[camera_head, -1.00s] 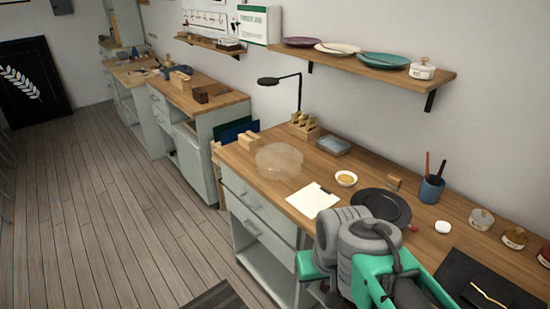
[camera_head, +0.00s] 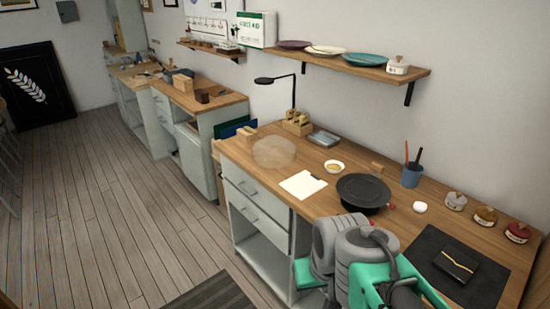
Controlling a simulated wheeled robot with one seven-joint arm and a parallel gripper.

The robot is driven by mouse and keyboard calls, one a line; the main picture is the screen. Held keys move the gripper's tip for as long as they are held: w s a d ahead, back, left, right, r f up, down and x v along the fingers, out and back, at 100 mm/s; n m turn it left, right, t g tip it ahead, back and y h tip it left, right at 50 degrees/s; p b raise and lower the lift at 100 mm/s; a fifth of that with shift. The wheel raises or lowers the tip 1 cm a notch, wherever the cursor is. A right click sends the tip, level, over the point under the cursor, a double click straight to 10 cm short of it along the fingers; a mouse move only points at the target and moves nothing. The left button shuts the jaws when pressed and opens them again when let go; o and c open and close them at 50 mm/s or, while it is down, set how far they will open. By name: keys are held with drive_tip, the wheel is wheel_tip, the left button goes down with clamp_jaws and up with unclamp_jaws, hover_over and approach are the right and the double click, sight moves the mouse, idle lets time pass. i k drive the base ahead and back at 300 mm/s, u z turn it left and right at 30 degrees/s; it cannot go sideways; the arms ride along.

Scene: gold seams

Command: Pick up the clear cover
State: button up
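The clear cover (camera_head: 274,152) is a translucent round dome. It sits on the wooden workbench (camera_head: 325,205) near its left end, beside a small wooden block. My arm, grey and green, shows at the bottom right in front of the bench. My gripper's fingers are not visible, so I cannot see whether they are open or shut. The arm is well apart from the cover.
A white paper (camera_head: 303,184), a small bowl (camera_head: 334,167) and a black round turntable (camera_head: 363,190) lie between my arm and the cover. A black lamp (camera_head: 293,92) stands behind it. A shelf (camera_head: 370,76) with plates hangs above. Floor at left is clear.

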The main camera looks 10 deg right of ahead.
sight(273, 151)
drive_tip(key=u, duration=0.75)
drive_tip(key=i, duration=0.4)
drive_tip(key=u, duration=0.5)
drive_tip(key=i, duration=2.05)
drive_tip(key=z, duration=1.4)
drive_tip(key=i, duration=0.7)
drive_tip(key=z, duration=0.7)
